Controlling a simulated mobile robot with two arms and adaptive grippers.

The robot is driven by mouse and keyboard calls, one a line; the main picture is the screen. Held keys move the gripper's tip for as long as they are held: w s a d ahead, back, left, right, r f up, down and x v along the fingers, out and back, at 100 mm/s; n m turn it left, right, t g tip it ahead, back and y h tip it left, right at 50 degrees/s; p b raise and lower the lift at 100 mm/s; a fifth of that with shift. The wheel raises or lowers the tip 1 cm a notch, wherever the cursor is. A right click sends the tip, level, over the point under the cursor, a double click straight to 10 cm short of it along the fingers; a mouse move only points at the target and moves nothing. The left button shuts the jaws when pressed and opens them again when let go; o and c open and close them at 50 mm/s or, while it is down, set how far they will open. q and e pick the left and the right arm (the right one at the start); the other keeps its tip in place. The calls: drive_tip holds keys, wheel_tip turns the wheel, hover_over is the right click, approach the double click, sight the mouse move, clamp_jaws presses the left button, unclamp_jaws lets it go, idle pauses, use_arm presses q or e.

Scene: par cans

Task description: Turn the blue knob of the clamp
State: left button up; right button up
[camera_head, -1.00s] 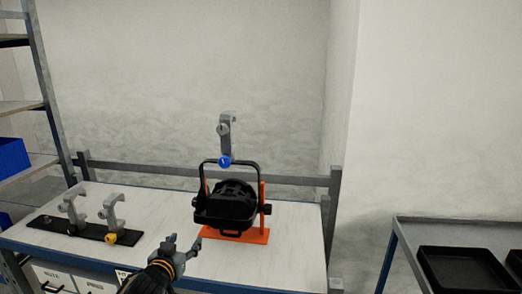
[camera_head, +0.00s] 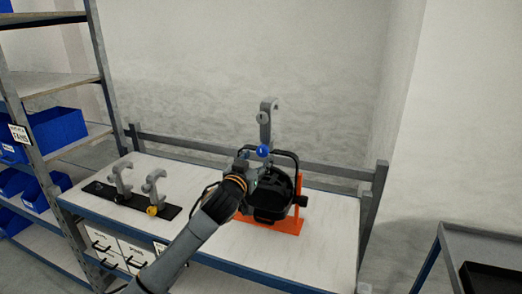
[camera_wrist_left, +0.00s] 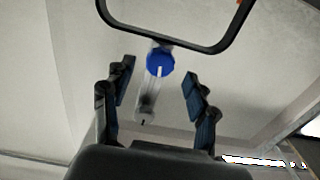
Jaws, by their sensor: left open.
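The blue knob (camera_head: 263,151) sits at the bottom of the grey clamp (camera_head: 266,122), which stands upright on top of the black lamp's yoke (camera_head: 292,158). The black lamp (camera_head: 270,197) rests in an orange stand (camera_head: 290,224). My left gripper (camera_head: 252,170) is in front of the lamp, just below and left of the knob. In the left wrist view the gripper (camera_wrist_left: 158,88) is open, its fingers apart on either side of the clamp's line. The blue knob (camera_wrist_left: 160,61) shows just beyond the fingertips, apart from them. My right gripper is not in view.
Two more grey clamps, one with a yellow knob (camera_head: 152,210), stand on a black bar (camera_head: 102,191) at the table's left. A shelf with blue bins (camera_head: 58,127) is at far left. A cart with a black tray (camera_head: 490,277) is at right. The table's right front is clear.

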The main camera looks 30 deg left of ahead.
sight(261, 152)
use_arm(q)
drive_tip(key=shift+p+x, duration=0.3)
drive_tip(key=shift+x, duration=1.35)
drive_tip(key=shift+c, duration=0.4)
drive_tip(key=c, duration=1.1)
